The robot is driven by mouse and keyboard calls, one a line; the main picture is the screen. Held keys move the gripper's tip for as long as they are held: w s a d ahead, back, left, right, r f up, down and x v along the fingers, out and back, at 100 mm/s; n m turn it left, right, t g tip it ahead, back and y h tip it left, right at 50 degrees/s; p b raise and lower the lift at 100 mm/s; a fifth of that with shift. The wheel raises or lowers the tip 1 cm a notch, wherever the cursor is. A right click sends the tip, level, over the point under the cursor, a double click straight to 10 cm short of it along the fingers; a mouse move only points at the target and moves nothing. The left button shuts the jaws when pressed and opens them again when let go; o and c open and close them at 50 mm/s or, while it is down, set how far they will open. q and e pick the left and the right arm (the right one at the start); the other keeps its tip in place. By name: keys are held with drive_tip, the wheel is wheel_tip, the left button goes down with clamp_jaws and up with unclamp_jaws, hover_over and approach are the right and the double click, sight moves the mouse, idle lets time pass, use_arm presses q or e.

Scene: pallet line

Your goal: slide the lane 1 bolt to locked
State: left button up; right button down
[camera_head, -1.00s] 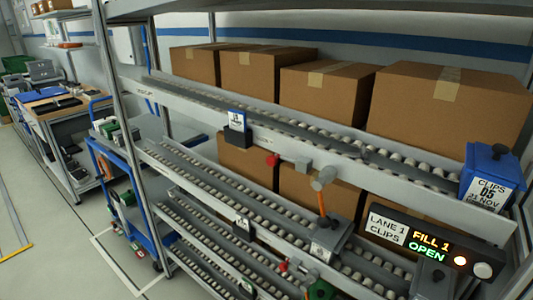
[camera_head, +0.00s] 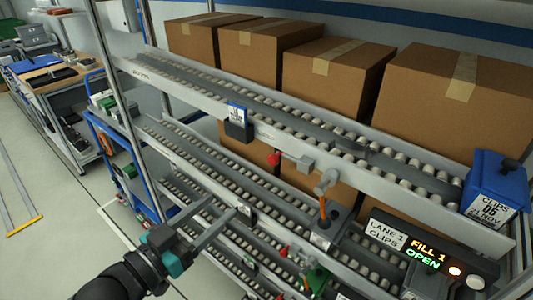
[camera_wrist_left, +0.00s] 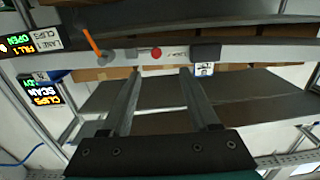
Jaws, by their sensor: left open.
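The upper rail carries a bolt with a red knob (camera_head: 274,159) at its left end and a grey block (camera_head: 298,163) to its right. The red knob also shows in the left wrist view (camera_wrist_left: 156,53), beyond the fingertips and roughly between them. My left gripper (camera_head: 222,207) is open and empty, in front of the rack, left of and lower than the knob in the head view, and apart from it. The sign (camera_head: 403,243) reads "LANE 1 CLIPS" and "FILL 1 OPEN". My right gripper is not in view.
An orange lever (camera_head: 323,207) hangs right of the bolt, and a dark tag holder (camera_head: 236,131) sits left of it. A blue bin (camera_head: 493,185) stands at the rail's right end. Cardboard boxes (camera_head: 340,75) stand behind the rollers. Another red knob (camera_head: 283,252) is lower down.

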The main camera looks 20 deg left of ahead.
sight(272, 161)
use_arm(q)
drive_tip(key=shift+d+r+p+x, duration=0.15)
drive_tip(key=shift+r+x, duration=0.15)
drive_tip(key=shift+x, duration=2.25)
drive_tip(key=shift+d+r+p+x, duration=0.15)
drive_tip(key=shift+r+x, duration=0.1)
drive_tip(key=shift+x, duration=2.25)
drive_tip(key=shift+d+r+p+x, duration=0.1)
drive_tip(key=shift+r+x, duration=0.2)
drive_tip(key=shift+x, duration=2.25)
drive_tip(key=shift+s, duration=0.15)
clamp_jaws()
